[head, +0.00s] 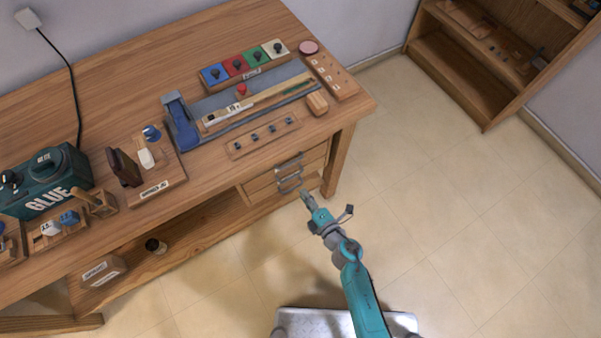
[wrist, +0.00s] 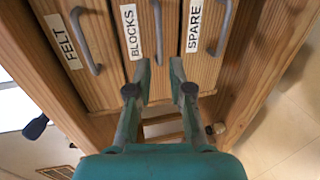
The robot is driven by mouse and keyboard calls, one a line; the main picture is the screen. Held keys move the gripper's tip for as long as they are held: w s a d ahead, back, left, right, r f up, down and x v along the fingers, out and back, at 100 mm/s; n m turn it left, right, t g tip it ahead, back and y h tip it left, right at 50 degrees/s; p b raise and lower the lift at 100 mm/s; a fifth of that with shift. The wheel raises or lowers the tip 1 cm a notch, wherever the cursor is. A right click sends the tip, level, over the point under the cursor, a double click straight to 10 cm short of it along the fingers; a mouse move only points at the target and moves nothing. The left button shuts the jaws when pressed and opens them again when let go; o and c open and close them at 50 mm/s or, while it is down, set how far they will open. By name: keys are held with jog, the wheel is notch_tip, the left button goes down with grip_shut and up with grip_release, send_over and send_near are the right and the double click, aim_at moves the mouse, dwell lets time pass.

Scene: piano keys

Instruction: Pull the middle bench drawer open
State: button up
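The middle drawer, labelled BLOCKS (wrist: 134,35), sits between the FELT drawer (wrist: 80,60) and the SPARE drawer (wrist: 212,60) in the wrist view. It looks shut, its front level with the others. Its grey bar handle (wrist: 158,30) runs up the picture. My gripper (wrist: 160,64) is open and empty, its fingertips either side of the line of this handle, near its lower end. I cannot tell how far they are from it in depth. In the head view the drawer stack (head: 262,184) is under the bench's right end, with my gripper (head: 304,193) just in front.
The wooden bench (head: 150,62) carries several tools, trays and a GLUE machine (head: 55,185). A bench leg (head: 338,160) stands right of the drawers. A low shelf below holds a small box (head: 103,271). The tiled floor (head: 440,200) to the right is clear.

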aim_at(292, 177)
jog(key=x, duration=0.9)
jog(key=shift+w+a+f, duration=0.1)
jog(key=shift+w+a, duration=0.15)
grip_shut()
